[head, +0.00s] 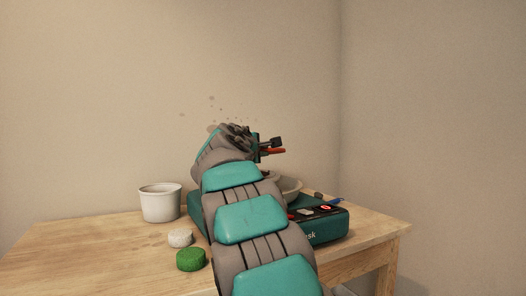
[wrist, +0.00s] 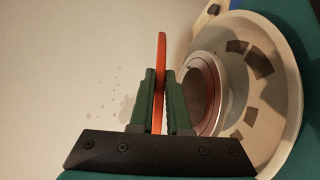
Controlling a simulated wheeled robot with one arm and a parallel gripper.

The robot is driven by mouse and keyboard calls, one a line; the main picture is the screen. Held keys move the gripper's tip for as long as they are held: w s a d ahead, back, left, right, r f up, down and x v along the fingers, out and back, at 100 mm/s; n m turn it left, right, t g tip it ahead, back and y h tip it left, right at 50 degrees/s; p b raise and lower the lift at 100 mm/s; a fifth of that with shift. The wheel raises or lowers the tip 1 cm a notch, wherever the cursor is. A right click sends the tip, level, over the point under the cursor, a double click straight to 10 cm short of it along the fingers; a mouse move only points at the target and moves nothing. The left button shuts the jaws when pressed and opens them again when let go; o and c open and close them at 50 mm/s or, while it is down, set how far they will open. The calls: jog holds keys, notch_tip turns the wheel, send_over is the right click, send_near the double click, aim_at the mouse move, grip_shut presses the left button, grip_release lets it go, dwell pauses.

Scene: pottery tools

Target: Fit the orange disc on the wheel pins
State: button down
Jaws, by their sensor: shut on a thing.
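My gripper (head: 267,145) is shut on the orange disc (head: 274,151) and holds it raised above the potter's wheel (head: 325,226). In the wrist view the disc (wrist: 161,50) stands edge-on between the two green fingers of my gripper (wrist: 160,76). To the right of the fingers there, the round metal wheel head (wrist: 222,88) sits inside the pale splash pan (wrist: 286,85). The disc looks apart from the wheel head. I cannot make out the pins. In the head view my arm hides most of the wheel.
On the wooden table (head: 100,245), a white bucket (head: 160,205) stands left of the wheel. A whitish round piece (head: 180,238) and a green round piece (head: 191,260) lie near it. Small tools, one blue (head: 336,201), lie on the wheel's housing. The table's left part is clear.

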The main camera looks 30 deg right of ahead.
jog(key=shift+f+b, duration=1.9)
jog(key=shift+f, duration=0.45)
jog(key=c, duration=0.8)
grip_release()
jog(key=v, duration=0.8)
jog(key=shift+f, duration=0.1)
